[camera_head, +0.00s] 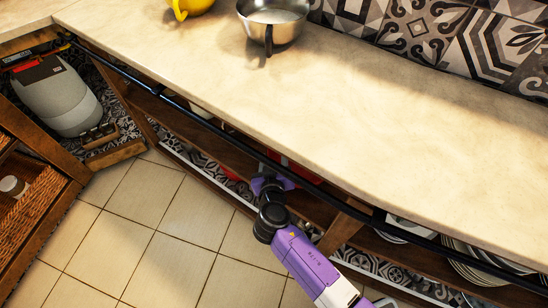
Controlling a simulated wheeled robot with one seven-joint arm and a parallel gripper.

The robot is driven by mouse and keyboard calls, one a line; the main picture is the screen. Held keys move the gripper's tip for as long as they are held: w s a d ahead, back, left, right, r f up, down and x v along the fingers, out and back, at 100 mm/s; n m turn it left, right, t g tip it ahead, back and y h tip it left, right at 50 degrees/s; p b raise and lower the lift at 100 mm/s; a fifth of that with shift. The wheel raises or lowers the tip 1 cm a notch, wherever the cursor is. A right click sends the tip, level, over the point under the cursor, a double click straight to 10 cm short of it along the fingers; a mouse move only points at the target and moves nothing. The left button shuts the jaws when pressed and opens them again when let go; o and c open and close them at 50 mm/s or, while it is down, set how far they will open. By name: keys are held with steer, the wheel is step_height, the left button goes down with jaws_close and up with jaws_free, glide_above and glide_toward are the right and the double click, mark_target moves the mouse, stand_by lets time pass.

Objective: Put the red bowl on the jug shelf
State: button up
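My gripper (268,183) reaches in under the counter edge to the open shelving, at the middle of the picture. Its fingertips are mostly hidden, so I cannot tell if it is open or shut. A red thing (291,168), perhaps the red bowl, shows in part just beyond the gripper, under the black rail; I cannot tell if they touch. Another small red patch (230,173) lies lower on the left. The shelves (215,147) are largely hidden by the countertop, and I cannot make out a jug on them.
A pale countertop (330,130) overhangs the shelving, with a black rail (200,119) along its front. A steel pan (272,22) and a yellow vessel (190,8) stand on it. Stacked plates (470,270) fill the right shelves. A grey appliance (60,98) is at left. The tiled floor (170,235) is clear.

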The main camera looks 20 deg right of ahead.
steer(key=p+v, duration=0.1)
steer(key=v, duration=1.1)
steer(key=shift+r, duration=0.1)
steer(key=s+d+f+n+g+y, duration=0.1)
steer(key=s+d+y, duration=0.1)
steer(key=s, duration=0.7)
steer(key=s+d+f+n+g+y, duration=0.1)
steer(key=s+d+f+y, duration=0.15)
steer(key=s, duration=0.55)
steer(key=s+d+r+t, duration=0.2)
steer(key=s+r, duration=0.4)
steer(key=r, duration=0.4)
steer(key=s+d+r+m+t, duration=0.1)
steer(key=s+d+r+t, duration=0.1)
steer(key=s+r, duration=0.4)
step_height(320, 180, up, 5)
steer(key=shift+s+d+f, duration=0.2)
steer(key=shift+s+d, duration=0.1)
